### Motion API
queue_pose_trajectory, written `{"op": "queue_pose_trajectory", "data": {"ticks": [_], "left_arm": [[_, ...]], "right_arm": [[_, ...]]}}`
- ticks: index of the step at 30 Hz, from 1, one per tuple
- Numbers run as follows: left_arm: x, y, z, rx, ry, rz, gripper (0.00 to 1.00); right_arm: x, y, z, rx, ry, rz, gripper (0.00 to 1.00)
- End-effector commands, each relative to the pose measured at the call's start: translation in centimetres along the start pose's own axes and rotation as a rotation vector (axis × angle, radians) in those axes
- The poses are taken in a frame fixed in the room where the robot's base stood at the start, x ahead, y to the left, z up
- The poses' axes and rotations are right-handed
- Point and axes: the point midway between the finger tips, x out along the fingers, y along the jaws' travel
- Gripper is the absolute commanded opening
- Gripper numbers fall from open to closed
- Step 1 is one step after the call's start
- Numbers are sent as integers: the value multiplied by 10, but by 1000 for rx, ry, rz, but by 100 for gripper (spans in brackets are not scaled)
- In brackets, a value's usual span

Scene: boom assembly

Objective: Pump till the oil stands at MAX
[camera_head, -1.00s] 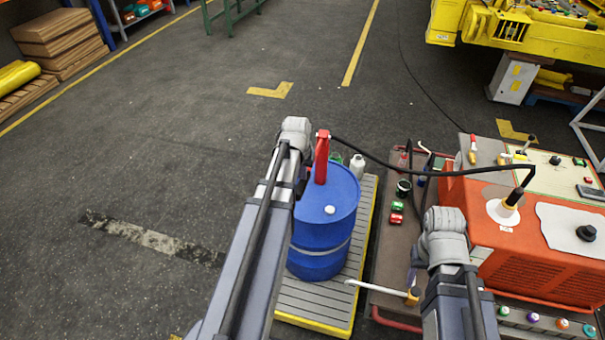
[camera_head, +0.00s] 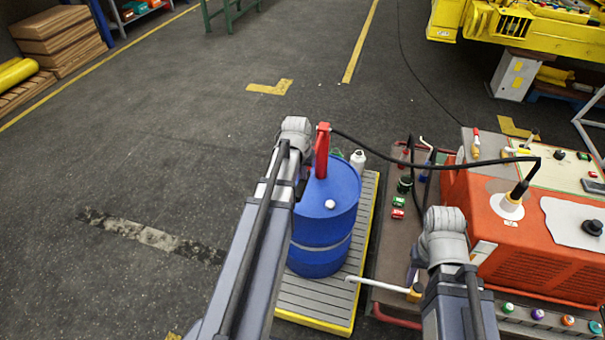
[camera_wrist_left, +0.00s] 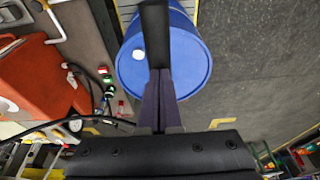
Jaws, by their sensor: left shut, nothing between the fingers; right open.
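A blue drum (camera_head: 325,225) stands upright on a grey slatted pallet with yellow edges (camera_head: 318,298). A red hand pump (camera_head: 322,150) rises from its top. A black hose (camera_head: 400,165) runs from the pump to a nozzle (camera_head: 517,194) at a white collar on the orange machine (camera_head: 520,262). No oil level mark is readable. My left gripper (camera_wrist_left: 160,80) is shut and empty above the drum; in the head view its wrist is beside the pump, fingers mostly hidden. My right gripper (camera_head: 412,276) is open left of the machine, fingers largely hidden by its wrist.
A brown bench strip (camera_head: 385,255) with bottles and small red and green items lies between pallet and machine. A white bottle (camera_head: 357,160) stands behind the drum. A white pipe (camera_head: 375,285) crosses near the pallet.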

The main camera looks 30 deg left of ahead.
Motion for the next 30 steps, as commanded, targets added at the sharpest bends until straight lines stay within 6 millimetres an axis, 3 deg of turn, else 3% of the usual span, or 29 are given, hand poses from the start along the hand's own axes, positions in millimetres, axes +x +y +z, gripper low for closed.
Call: {"op": "queue_pose_trajectory", "data": {"ticks": [1,24,30], "left_arm": [[-20,0,-5,0,1,0,0],[-152,0,-38,0,0,0,0],[-154,0,-39,0,0,0,0]], "right_arm": [[-20,2,1,-1,0,0,50],[-156,14,9,12,-1,-3,50],[-158,15,10,10,-2,-3,50]]}}
